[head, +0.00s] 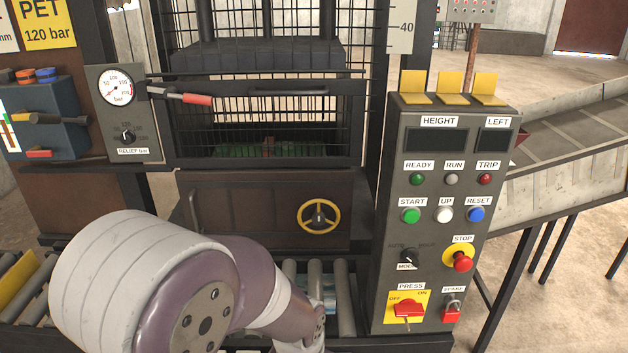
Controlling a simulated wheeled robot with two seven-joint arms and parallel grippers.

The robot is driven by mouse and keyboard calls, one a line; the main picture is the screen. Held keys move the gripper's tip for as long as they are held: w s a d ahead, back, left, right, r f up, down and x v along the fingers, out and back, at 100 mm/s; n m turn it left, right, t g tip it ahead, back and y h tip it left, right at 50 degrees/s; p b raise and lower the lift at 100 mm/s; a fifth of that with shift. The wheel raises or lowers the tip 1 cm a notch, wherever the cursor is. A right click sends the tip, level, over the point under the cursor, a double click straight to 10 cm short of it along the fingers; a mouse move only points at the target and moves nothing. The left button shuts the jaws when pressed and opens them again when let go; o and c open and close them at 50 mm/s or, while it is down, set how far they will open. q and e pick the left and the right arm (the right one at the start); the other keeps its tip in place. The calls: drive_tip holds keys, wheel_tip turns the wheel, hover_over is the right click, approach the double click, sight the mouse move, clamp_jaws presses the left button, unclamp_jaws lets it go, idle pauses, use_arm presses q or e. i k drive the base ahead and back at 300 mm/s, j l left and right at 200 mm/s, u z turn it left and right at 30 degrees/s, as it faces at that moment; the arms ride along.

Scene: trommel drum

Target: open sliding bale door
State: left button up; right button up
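A dark lower door panel (260,190) spans the front of the press, and it looks shut. It carries a yellow handwheel (319,216) on its right half and a dark vertical bar handle (193,211) at its left edge. I cannot tell which way the panel slides. Above it is a mesh guard (270,117) with a horizontal handle (288,91), and it looks closed. My arm comes in from the lower left and covers the panel's lower left part. Its gripper is cut off below the picture. My other gripper is out of view.
A control box (435,290) with buttons and a red stop knob stands to the right of the door. A lever with a red grip (197,99) sticks out by the pressure gauge (116,87). Rollers (345,300) lie below the door. A conveyor (575,150) stands at right.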

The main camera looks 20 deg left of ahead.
sight(262, 205)
drive_tip(key=u, duration=1.2)
drive_tip(key=i+j, duration=1.05)
